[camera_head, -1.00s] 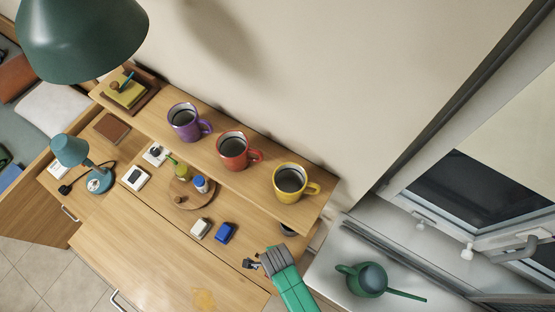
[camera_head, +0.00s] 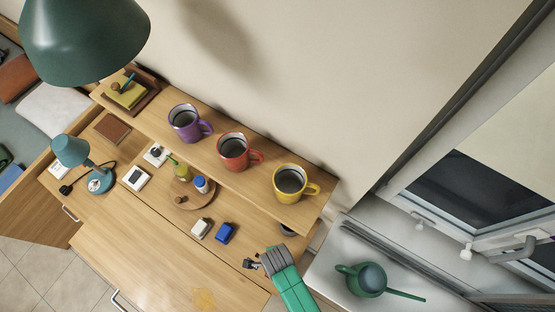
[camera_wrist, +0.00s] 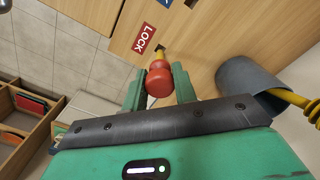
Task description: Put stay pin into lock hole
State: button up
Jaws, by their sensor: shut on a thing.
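The stay pin (camera_wrist: 159,82) has a red round head and a short yellow shaft. In the wrist view it sits between the two green fingers of my gripper (camera_wrist: 160,88), which is shut on the red head. The shaft points at a small dark spot (camera_wrist: 160,47), likely the lock hole, beside the red LOCK label (camera_wrist: 145,38) on the wood. I cannot tell whether the tip is inside the hole or just in front of it. In the head view my gripper (camera_head: 252,264) is at the right end of the desk; the pin cannot be made out there.
A grey cylindrical piece (camera_wrist: 247,80) with a yellow part stands close right of the fingers. The desk (camera_head: 140,255) holds white and blue blocks left of my gripper; several mugs, including a yellow mug (camera_head: 289,182), stand on the shelf. A watering can (camera_head: 367,280) is at right.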

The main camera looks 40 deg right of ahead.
jog(key=shift+f+b, duration=2.65)
jog(key=shift+f, duration=0.8)
jog(key=o, duration=1)
notch_tip(320, 180, up, 8)
jog(key=shift+f+p, duration=0.1)
jog(key=shift+p, duration=0.75)
